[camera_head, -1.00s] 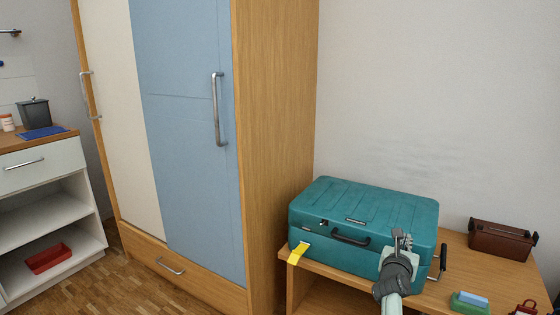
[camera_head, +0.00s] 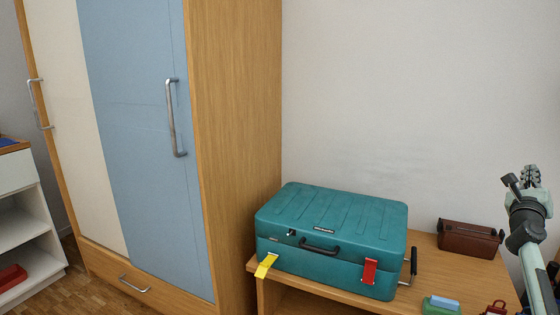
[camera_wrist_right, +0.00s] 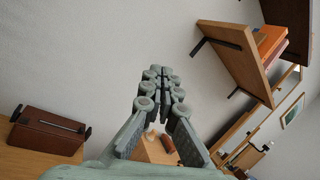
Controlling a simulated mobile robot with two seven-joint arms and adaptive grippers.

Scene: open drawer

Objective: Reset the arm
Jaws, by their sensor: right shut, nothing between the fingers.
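My right gripper (camera_head: 523,178) is raised at the right of the head view, in front of the white wall and clear of the table. Its fingers are shut with nothing between them; in the right wrist view they meet at the centre (camera_wrist_right: 158,90). My right arm comes up from the lower right edge. The teal suitcase (camera_head: 335,220) lies closed on the wooden table (camera_head: 470,273), apart from the gripper. A red latch (camera_head: 369,271) and a yellow tag (camera_head: 265,265) show on its front. My left gripper is in neither view.
A brown box (camera_head: 469,238) stands at the table's back, left of my right arm; it also shows in the right wrist view (camera_wrist_right: 48,132). A green block (camera_head: 441,306) lies near the front. The wardrobe (camera_head: 235,120) stands left. A wall shelf (camera_wrist_right: 235,60) shows in the wrist view.

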